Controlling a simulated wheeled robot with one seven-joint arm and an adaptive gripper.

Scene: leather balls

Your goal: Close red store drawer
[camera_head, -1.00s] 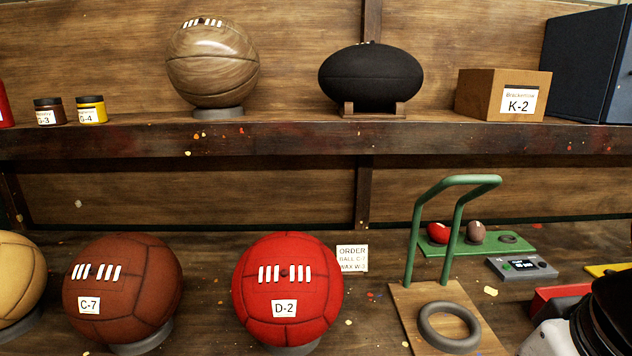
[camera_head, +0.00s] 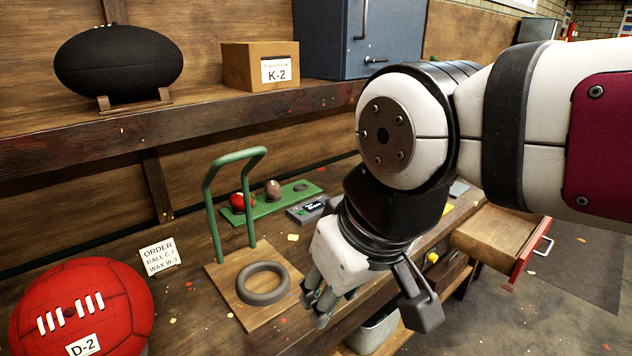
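The drawer (camera_head: 497,232) stands pulled out under the right end of the workbench. It has a wooden box, a red front (camera_head: 528,250) and a pale bar handle (camera_head: 544,245). The part of its inside that I see looks empty; its left end is partly hidden by the bench and my arm. My gripper (camera_head: 368,312) points down over the bench's front edge, left of the drawer and apart from it. Its fingers are spread, with nothing seen between them.
A wooden board with a green frame (camera_head: 217,210) and a dark ring (camera_head: 263,283) lies left of my gripper. A yellow knob (camera_head: 432,258) is on the bench front beside the drawer. A pale bin (camera_head: 372,335) stands below. The floor right of the drawer is open.

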